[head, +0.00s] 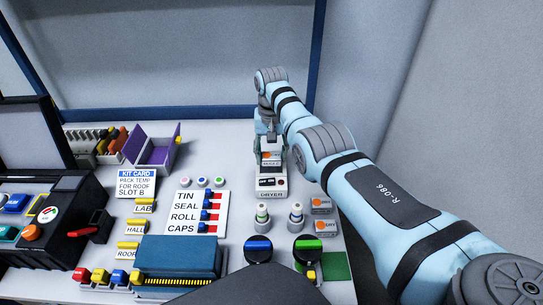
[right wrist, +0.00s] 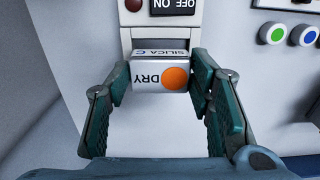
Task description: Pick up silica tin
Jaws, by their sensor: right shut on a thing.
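The silica tin (right wrist: 160,77) is a small white box with an orange dot, marked DRY and SILICA. It sits between the two teal fingers of my right gripper (right wrist: 161,80), which is shut on it. In the head view the tin (head: 271,159) shows at the dryer (head: 271,183), with my right gripper (head: 268,150) around it. In the right wrist view the tin is right by the front of the dryer (right wrist: 140,18); whether it touches the dryer is unclear. My left gripper is not in view.
Two similar DRY-marked boxes (head: 321,204) (head: 326,228) lie to the right of the white-capped bottles (head: 262,215). A TIN/SEAL/ROLL/CAPS slider board (head: 184,214) is to the left. An open purple box (head: 154,150) and a blue-framed wall (head: 160,113) stand behind.

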